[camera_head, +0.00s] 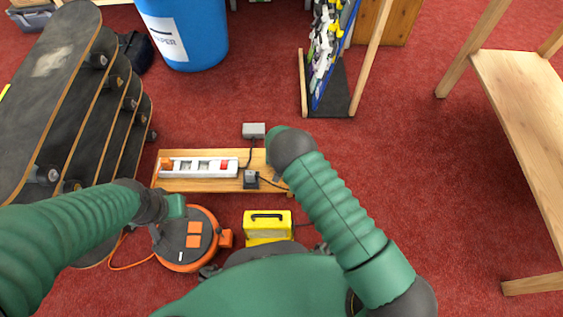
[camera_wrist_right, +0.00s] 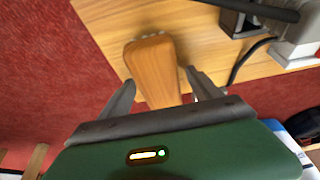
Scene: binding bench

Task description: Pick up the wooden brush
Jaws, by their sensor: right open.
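The wooden brush (camera_wrist_right: 153,66) shows in the right wrist view as a tan wooden piece on the wooden board (camera_wrist_right: 110,22). My right gripper (camera_wrist_right: 160,84) is open, with one finger on each side of the brush. I cannot tell whether the fingers touch it. In the head view my right arm covers the right end of the board (camera_head: 205,186), and I cannot make out the brush there. My left gripper (camera_head: 168,212) is over the orange cable reel, and its fingers are not clear.
A white power strip (camera_head: 205,167) and dark adapters (camera_head: 251,180) with cables are on the board. The orange reel (camera_head: 187,254) and a yellow box (camera_head: 267,226) stand in front. Skateboards (camera_head: 55,80) fill the left. Open red carpet (camera_head: 430,170) lies to the right.

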